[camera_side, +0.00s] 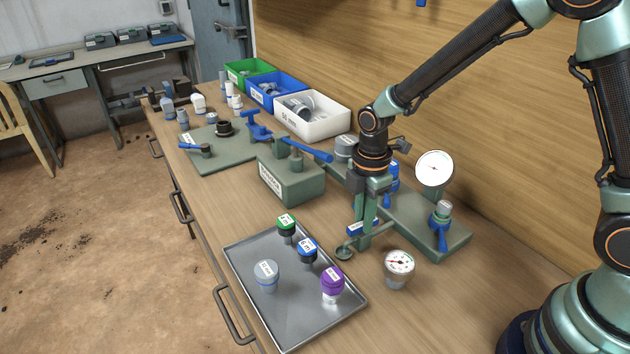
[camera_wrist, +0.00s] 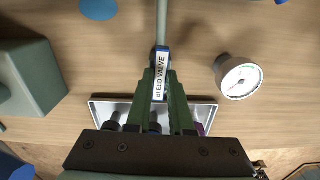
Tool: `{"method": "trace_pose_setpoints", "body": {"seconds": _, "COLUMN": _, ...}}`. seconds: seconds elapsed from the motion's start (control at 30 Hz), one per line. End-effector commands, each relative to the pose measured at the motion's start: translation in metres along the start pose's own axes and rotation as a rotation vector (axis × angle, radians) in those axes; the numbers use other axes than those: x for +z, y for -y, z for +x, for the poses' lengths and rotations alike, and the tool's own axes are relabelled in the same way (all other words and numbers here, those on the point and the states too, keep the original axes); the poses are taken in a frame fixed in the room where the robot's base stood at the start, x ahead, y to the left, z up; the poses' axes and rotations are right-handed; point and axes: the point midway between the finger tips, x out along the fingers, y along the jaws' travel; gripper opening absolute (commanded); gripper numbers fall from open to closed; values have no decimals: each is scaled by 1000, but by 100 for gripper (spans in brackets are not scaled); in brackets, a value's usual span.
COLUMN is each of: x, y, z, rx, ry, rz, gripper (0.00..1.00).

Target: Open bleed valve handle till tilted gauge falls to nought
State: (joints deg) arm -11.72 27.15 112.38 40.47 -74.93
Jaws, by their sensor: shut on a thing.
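The bleed valve handle (camera_side: 356,229) is a small blue lever with a white label, low above the bench on a thin pipe. In the wrist view the labelled handle (camera_wrist: 161,74) lies between my fingers, in line with the pipe (camera_wrist: 162,22). My gripper (camera_side: 362,240) is shut on it and hides part of it. The tilted gauge (camera_side: 399,263), a small white dial with a red mark, stands just right of my gripper. It also shows in the wrist view (camera_wrist: 242,79). Its needle is too small to read surely.
A metal tray (camera_side: 258,318) with several coloured caps lies in front. A green box (camera_side: 290,180) stands left of my gripper. Behind are the manifold plate (camera_side: 425,232), a larger round gauge (camera_side: 434,168) and blue handles. The bench's front right corner is fairly clear.

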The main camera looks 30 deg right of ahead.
Motion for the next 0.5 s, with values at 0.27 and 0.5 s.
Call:
{"method": "trace_pose_setpoints", "body": {"seconds": 0.27, "x": -1, "y": 0, "z": -2, "rx": 1, "ry": 0, "rz": -68, "gripper": 0}}
{"method": "trace_pose_setpoints", "body": {"seconds": 0.5, "x": -1, "y": 0, "z": -2, "rx": 1, "ry": 0, "rz": -78, "gripper": 0}}
